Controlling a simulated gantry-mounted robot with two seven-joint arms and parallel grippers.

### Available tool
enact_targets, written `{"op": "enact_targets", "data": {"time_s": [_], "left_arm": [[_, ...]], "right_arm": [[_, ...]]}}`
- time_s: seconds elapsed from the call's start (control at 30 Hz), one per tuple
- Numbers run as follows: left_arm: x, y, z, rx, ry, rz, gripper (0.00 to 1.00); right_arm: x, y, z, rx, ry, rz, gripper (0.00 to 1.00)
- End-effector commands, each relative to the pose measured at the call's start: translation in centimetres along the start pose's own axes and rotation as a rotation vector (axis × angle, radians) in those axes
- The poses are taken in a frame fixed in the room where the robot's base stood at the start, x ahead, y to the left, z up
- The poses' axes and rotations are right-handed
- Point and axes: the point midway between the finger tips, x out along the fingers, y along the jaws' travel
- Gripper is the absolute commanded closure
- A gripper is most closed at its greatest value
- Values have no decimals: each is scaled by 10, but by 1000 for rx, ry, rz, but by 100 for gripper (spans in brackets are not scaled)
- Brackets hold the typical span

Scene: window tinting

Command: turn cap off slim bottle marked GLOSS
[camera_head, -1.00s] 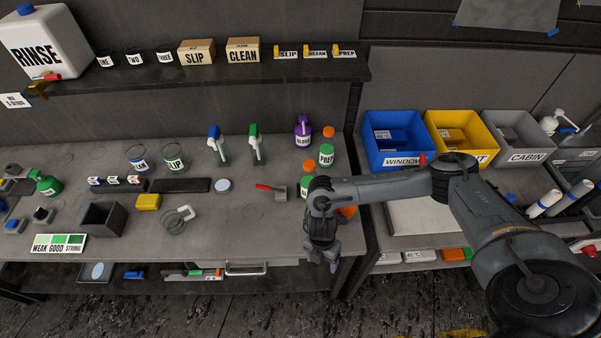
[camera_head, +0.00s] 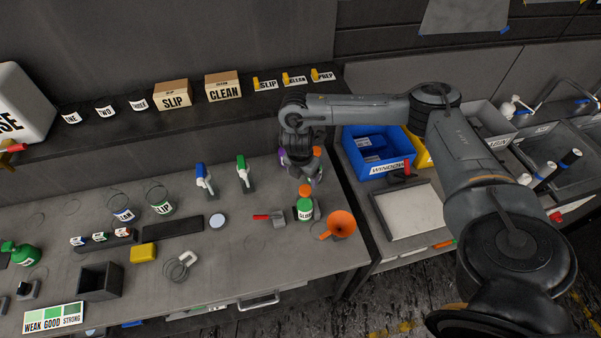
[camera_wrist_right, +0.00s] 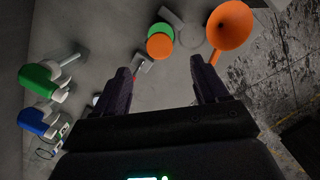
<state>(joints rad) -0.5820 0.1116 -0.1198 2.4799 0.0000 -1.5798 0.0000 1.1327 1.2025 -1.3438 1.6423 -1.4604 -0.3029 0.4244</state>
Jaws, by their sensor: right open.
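A slim green bottle (camera_head: 305,212) stands upright near the right end of the bench. Its small label seems to read GLOSS, and its orange cap (camera_head: 305,190) is on top. In the right wrist view the orange cap (camera_wrist_right: 160,46) covers part of the green bottle (camera_wrist_right: 159,30), beyond the fingertips. My right gripper (camera_head: 311,182) hangs above and slightly behind the cap in the head view, fingers down. It is open and empty, and its two fingers (camera_wrist_right: 163,80) are apart with no contact visible. My left gripper is not in view.
An orange funnel (camera_head: 339,225) stands just right of the bottle, and a red-handled scraper (camera_head: 271,218) lies left. The blue bin (camera_head: 372,150) is further right.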

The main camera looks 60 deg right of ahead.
Motion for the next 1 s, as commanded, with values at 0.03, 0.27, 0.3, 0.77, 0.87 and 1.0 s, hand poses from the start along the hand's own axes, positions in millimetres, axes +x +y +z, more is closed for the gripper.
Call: {"op": "enact_targets", "data": {"time_s": [0.03,0.27,0.3,0.77,0.87,1.0], "left_arm": [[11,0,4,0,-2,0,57],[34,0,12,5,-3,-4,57],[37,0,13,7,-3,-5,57],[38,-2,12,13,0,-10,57],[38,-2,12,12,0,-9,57],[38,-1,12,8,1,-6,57]], "right_arm": [[15,-1,-1,1,1,-3,27],[51,-1,-1,1,0,-2,27],[56,-1,-1,0,0,-2,27],[81,0,0,1,0,0,27],[81,0,0,1,0,0,27],[81,0,0,0,0,0,29]]}}
